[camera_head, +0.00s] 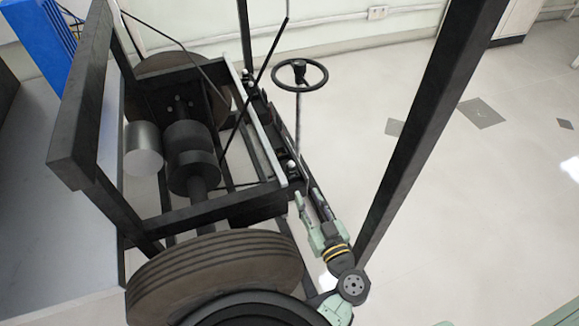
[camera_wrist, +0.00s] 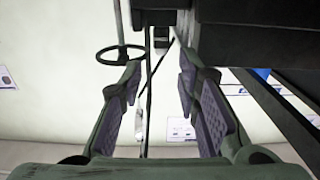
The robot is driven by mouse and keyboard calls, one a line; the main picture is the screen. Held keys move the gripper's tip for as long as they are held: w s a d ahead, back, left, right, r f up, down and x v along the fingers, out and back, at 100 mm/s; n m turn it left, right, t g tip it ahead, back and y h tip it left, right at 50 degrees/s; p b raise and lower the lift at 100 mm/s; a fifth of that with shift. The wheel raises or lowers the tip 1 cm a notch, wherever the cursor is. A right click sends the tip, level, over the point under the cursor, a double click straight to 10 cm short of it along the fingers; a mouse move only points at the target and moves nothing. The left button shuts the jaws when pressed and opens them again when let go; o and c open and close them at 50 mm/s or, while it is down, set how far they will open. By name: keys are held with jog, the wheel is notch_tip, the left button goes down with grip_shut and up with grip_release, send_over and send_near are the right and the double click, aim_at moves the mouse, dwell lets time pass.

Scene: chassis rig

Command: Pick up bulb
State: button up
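A small pale rounded piece (camera_head: 291,166) sits on the front of the dark chassis frame; it looks like the bulb, but it is too small to be sure. My gripper (camera_head: 309,194) is just below and to the right of it in the head view, with its fingers apart. In the wrist view my gripper (camera_wrist: 160,76) is open, with nothing clearly held between the padded fingers. A small pale shape (camera_wrist: 139,122) shows between the fingers there, and I cannot tell whether it is the bulb.
The chassis frame (camera_head: 185,218) with a large tire (camera_head: 215,265) is close to my arm. A steering wheel (camera_head: 300,75) on a thin column stands beyond the gripper. A dark slanted post (camera_head: 425,110) rises to the right. Open floor (camera_head: 480,200) lies at the right.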

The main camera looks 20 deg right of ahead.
aim_at(293, 170)
jog(key=w+p, duration=0.1)
jog(key=w, duration=0.2)
jog(key=w+p, duration=0.1)
jog(key=w, duration=0.2)
jog(key=w+p, duration=0.1)
jog(key=w, duration=0.2)
jog(key=shift+w+a+f, duration=0.1)
jog(key=shift+w+a, duration=0.15)
jog(key=shift+w, duration=0.1)
jog(key=shift+c, duration=0.5)
grip_shut()
